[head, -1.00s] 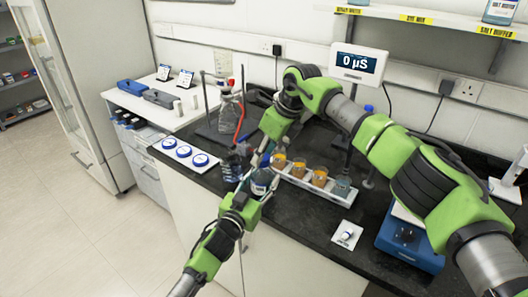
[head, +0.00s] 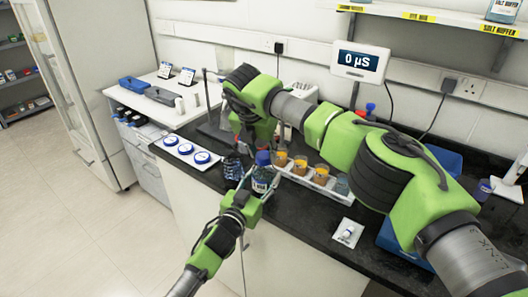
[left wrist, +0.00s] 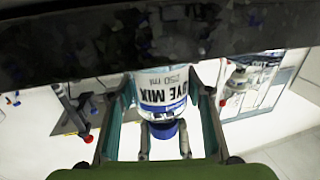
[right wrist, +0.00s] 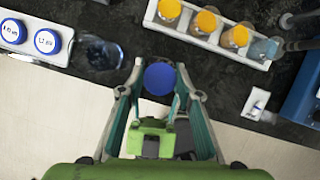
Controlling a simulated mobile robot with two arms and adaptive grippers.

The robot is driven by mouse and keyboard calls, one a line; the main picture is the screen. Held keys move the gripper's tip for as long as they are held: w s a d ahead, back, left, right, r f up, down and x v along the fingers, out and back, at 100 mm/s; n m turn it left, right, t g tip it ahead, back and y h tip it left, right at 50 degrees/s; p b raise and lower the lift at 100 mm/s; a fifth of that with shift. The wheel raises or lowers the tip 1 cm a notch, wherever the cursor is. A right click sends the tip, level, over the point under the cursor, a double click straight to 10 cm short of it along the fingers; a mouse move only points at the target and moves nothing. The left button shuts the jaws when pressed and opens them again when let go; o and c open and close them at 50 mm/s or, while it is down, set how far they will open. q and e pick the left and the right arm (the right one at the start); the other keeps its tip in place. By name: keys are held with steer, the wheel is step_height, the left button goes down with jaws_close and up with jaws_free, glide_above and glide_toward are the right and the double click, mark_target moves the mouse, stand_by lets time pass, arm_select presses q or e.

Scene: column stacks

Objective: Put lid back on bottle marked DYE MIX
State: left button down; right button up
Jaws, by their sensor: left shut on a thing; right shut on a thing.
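The bottle marked DYE MIX (head: 262,180) stands upright near the counter's front edge; its label reads upside down in the left wrist view (left wrist: 165,92). My left gripper (head: 252,193) is shut around its body. The blue lid (head: 263,158) is at the bottle's mouth, and also shows in the left wrist view (left wrist: 163,129). My right gripper (right wrist: 160,75) points down from above and is shut on the lid, which appears as a round blue disc between its fingertips. I cannot tell how tightly the lid is seated.
A glass vessel (head: 233,170) stands just left of the bottle. A white rack (head: 315,188) with several jars, mostly orange-topped, is close on the right. A white strip (head: 172,141) with blue-ringed discs lies further left. A small white pad (head: 346,233) lies at the front right.

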mark_target(262, 156)
steer(key=shift+m, duration=0.7)
steer(key=o, duration=0.8)
steer(key=shift+r, duration=0.1)
steer(key=shift+r, duration=2.2)
steer(key=o, duration=0.5)
